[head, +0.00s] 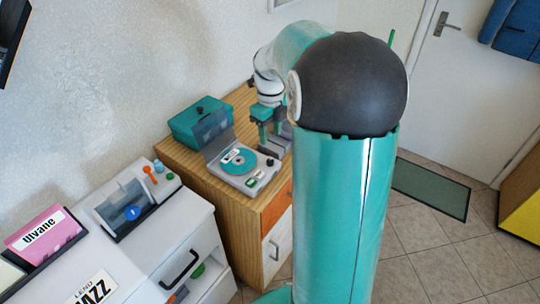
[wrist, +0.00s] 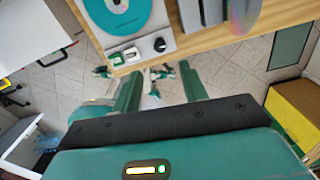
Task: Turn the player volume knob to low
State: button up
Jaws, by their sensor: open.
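The player (head: 234,184) is a grey box with a raised lid and a teal disc (head: 239,160), on the wooden cabinet. Its dark round volume knob (head: 270,162) is at the right corner. In the wrist view the knob (wrist: 160,45) sits on the player's front edge, beside a white switch and a green button. My gripper (wrist: 162,88) is open and empty. Its two teal fingers lie on either side of the knob's line, with the knob apart from them and beyond the tips. In the head view my gripper (head: 264,122) is above the player's far right side. I cannot read the knob's setting.
A teal box (head: 200,120) stands behind the player. Grey upright pieces (head: 274,146) stand close to its right side. A white unit with a blue-disc device (head: 132,212) is at left. The tiled floor at right is open, with a green mat (head: 430,188).

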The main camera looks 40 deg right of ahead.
aim_at(270, 160)
notch_tip(270, 160, down, 10)
jog(key=shift+f, duration=0.15)
jog(key=shift+c, duration=0.2)
grip_shut()
